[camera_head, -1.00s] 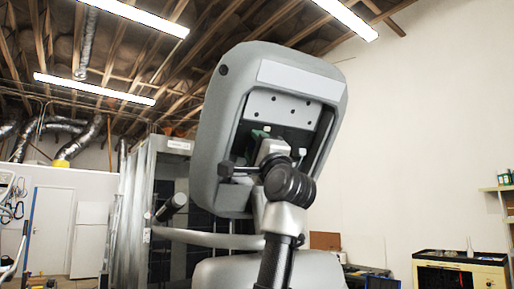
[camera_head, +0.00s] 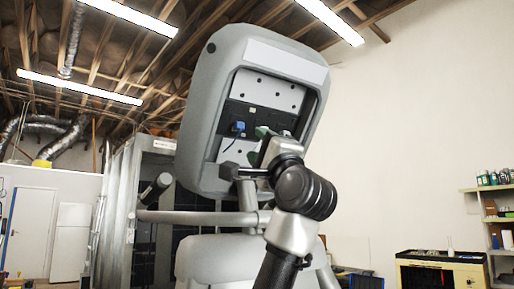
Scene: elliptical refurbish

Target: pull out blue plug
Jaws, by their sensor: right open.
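The blue plug (camera_head: 238,127) is small and sits in the dark panel inside the open back of the grey elliptical console (camera_head: 205,110). A thin dark cable seems to curve down from it. My right gripper (camera_head: 247,152) is open and empty at the lower right of the plug, in front of the cavity and apart from the plug in the picture. Its depth from the panel is hard to tell. My gripper and wrist hide the lower right part of the cavity. My left gripper is not in view.
The console's raised rim surrounds the cavity, and a light panel (camera_head: 270,92) spans its upper part. A grey handlebar (camera_head: 190,217) lies below. A yellowish cabinet (camera_head: 440,275) and shelves (camera_head: 490,220) stand far off at the right. Open room lies beside the console.

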